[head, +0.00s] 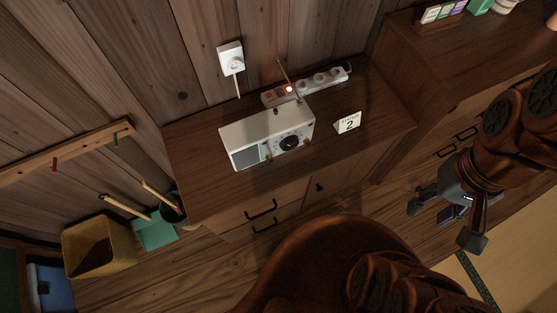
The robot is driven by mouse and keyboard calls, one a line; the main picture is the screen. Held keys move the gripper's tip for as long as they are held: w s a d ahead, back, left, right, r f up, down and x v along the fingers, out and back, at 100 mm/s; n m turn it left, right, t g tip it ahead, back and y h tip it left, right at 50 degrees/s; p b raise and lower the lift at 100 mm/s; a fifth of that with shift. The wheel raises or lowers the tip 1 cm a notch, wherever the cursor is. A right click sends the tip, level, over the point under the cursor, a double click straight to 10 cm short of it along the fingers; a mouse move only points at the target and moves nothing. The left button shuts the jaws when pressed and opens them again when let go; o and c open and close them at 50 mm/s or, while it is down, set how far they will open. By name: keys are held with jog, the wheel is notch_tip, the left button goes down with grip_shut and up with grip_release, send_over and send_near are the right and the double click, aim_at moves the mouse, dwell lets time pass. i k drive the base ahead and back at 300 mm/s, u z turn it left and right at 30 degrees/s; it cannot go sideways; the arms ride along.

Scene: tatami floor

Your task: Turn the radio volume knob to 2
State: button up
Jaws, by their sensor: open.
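A white radio (266,136) stands on top of a dark wooden cabinet (195,143). A round black dial (289,142) is on the right part of its front. Two small brass-coloured knobs sit low on the front, a left one (269,157) and a right one (307,142). Their markings are too small to read. A white card with "2" (348,123) stands to the right of the radio. My gripper (444,224) is at the lower right, open and empty, in front of the cabinets and well away from the radio.
A power strip (306,86) with a red light lies behind the radio, near a thin antenna. A wall outlet (231,58) is above. A taller cabinet (430,70) stands at right. A bin (100,246) and a green dustpan (154,233) are at left.

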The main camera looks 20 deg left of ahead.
aim_at(269, 158)
jog(key=k, duration=1.1)
jog(key=u, duration=1.7)
